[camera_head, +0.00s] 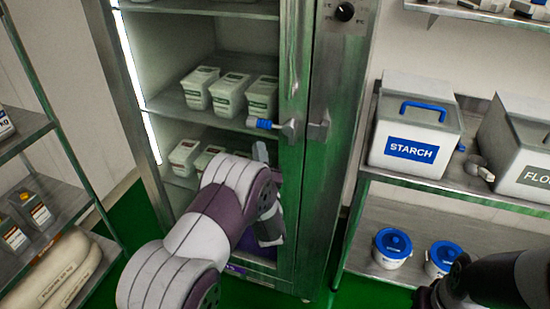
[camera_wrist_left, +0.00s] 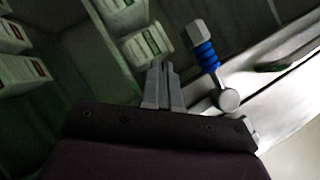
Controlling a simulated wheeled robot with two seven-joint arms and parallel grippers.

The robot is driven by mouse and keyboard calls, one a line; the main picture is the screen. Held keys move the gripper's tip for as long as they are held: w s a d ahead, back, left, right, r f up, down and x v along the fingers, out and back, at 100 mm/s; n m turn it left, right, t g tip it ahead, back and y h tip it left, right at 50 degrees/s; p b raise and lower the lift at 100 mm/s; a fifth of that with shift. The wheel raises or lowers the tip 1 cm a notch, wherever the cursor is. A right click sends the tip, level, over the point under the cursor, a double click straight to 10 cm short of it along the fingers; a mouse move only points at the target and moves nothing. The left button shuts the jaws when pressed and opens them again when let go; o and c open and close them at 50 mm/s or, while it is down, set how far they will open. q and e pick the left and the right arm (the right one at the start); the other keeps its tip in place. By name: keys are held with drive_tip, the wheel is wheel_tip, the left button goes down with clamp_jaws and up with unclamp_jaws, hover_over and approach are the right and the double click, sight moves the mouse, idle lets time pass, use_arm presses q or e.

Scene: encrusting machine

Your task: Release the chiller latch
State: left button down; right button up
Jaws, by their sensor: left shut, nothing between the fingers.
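The chiller (camera_head: 327,200) is a tall steel cabinet, with white tubs showing on its shelves. Its latch (camera_head: 265,124) is a lever with a blue grip, pointing left from a round metal pivot on the door's right frame. In the left wrist view the latch's blue grip (camera_wrist_left: 205,55) is just right of my fingers. My left gripper (camera_head: 260,152) is below the blue grip, its fingers together and empty, with a visible gap to the lever. It also shows in the left wrist view (camera_wrist_left: 161,85). Part of my right gripper (camera_head: 430,297) shows at the lower right; its fingertips are unclear.
A metal catch block (camera_head: 318,130) sits right of the latch. A rack on the right holds a starch bin (camera_head: 415,125) and blue-lidded tubs (camera_head: 392,247). A shelf rack (camera_head: 45,195) with packages stands at the left. Green floor shows between the left rack and chiller.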

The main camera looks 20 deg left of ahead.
use_arm(q)
drive_tip(key=s+f, duration=0.6)
drive_tip(key=s, duration=0.2)
drive_tip(key=shift+s, duration=0.35)
use_arm(e)
drive_tip(key=shift+s+d+f, duration=0.1)
drive_tip(key=shift+f, duration=0.45)
drive_tip(key=shift+s+d+f, duration=0.1)
drive_tip(key=shift+f, duration=0.45)
use_arm(q)
drive_tip(key=shift+a, duration=0.1)
